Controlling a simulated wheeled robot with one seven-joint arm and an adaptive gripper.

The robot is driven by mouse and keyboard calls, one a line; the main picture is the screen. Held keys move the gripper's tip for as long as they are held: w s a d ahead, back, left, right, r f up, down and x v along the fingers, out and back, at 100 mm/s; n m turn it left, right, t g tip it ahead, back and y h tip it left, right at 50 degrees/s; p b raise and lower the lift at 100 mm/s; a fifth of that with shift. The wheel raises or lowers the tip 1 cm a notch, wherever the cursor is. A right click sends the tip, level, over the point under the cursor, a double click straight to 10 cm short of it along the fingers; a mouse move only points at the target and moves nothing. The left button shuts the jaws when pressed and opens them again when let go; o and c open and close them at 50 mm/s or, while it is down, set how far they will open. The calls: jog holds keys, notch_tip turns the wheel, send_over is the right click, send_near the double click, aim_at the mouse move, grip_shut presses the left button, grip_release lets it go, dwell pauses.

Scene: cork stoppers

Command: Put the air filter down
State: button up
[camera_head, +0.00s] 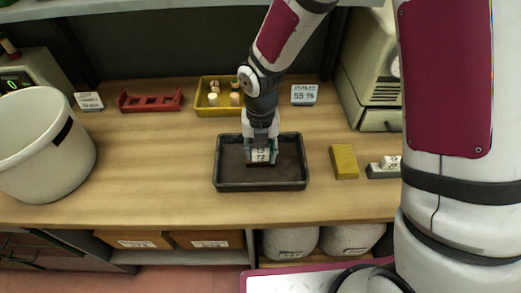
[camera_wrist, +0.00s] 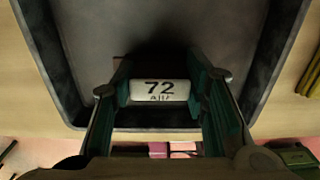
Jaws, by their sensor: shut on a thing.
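My gripper (camera_head: 261,151) points down over the dark tray (camera_head: 218,180) in the head view. It is shut on the air filter (camera_head: 261,156), a small block whose pale label reads "72" with "AIR" below it. In the wrist view the filter (camera_wrist: 160,91) sits between the two teal fingers of my gripper (camera_wrist: 165,95), with the tray's rim (camera_wrist: 45,75) around it. The filter is inside the tray's outline, close to its floor. I cannot tell whether it touches the floor.
A yellow block (camera_head: 344,161) and a grey block with a white piece (camera_head: 381,171) lie right of the tray. Behind are a red rack (camera_head: 151,101), a yellow tray (camera_head: 204,110) and a "55 %" display (camera_head: 304,94). A white bucket (camera_head: 45,150) stands left.

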aim_at(261, 150)
jog(key=o, duration=1.2)
jog(key=shift+o, duration=0.2)
jog(key=s+d+r+m+t, duration=0.1)
jog(key=d+r+m, duration=0.25)
jog(key=r, duration=0.55)
jog(key=s+d+r+m, duration=0.15)
jog(key=r+m, duration=0.25)
jog(key=r, duration=0.5)
jog(key=s+d+r+m+t, duration=0.2)
jog(key=s+d+r+m, duration=0.3)
jog(key=m, duration=0.9)
jog(key=s+d+r+m+t, duration=0.2)
jog(key=s+d+r+m, duration=0.3)
jog(key=s+m, duration=0.5)
jog(key=shift+s+d+r+m, duration=0.3)
jog(key=shift+d+m, duration=0.3)
jog(key=shift+m, duration=1.45)
